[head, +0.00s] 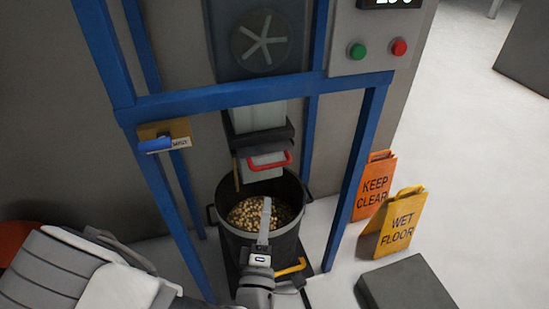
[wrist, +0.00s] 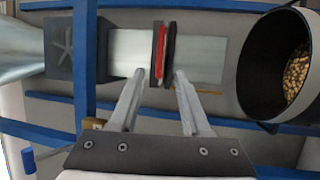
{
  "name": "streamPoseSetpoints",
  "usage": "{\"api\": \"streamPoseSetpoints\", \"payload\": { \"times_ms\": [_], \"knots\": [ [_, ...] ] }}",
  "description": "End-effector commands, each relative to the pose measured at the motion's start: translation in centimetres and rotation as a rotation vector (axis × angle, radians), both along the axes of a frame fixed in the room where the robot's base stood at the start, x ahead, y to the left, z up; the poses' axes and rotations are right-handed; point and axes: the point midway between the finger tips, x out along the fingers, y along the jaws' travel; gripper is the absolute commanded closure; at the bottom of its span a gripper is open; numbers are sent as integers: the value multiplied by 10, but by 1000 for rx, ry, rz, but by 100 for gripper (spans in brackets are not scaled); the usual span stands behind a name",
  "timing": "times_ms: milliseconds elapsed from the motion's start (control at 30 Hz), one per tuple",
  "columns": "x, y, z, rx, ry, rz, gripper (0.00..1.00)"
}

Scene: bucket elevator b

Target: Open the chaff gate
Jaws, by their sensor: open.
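A slide gate with a red handle (head: 270,161) sits in a dark frame on the chute under the fan housing. The red handle also shows in the wrist view (wrist: 159,52), dark frame beside it. No readable label says whether this is the chaff gate. My gripper (head: 265,205) is in front of the bucket, its fingers seen edge-on and pointing up toward the chute. In the wrist view my gripper (wrist: 156,74) is open and empty, with the red handle beyond and roughly between its fingertips. I see no contact. The gate looks closed, but I cannot be sure.
A black bucket (head: 233,238) of grain stands under the chute. Blue frame posts (head: 357,170) flank it. An orange "keep clear" sign (head: 375,183) and a yellow "wet floor" sign (head: 401,225) stand right.

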Motion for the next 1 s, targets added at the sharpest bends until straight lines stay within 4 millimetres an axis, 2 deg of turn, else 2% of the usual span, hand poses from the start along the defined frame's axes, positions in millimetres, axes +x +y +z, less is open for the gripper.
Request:
{"api": "streamPoseSetpoints", "payload": {
  "times_ms": [167,700,833,1000],
  "knots": [
    [22,-4,0,7,-2,-6,53],
    [134,-18,22,7,0,-6,53],
    [152,-19,25,6,1,-4,53],
    [165,-20,27,5,4,-2,53]
  ]
}}
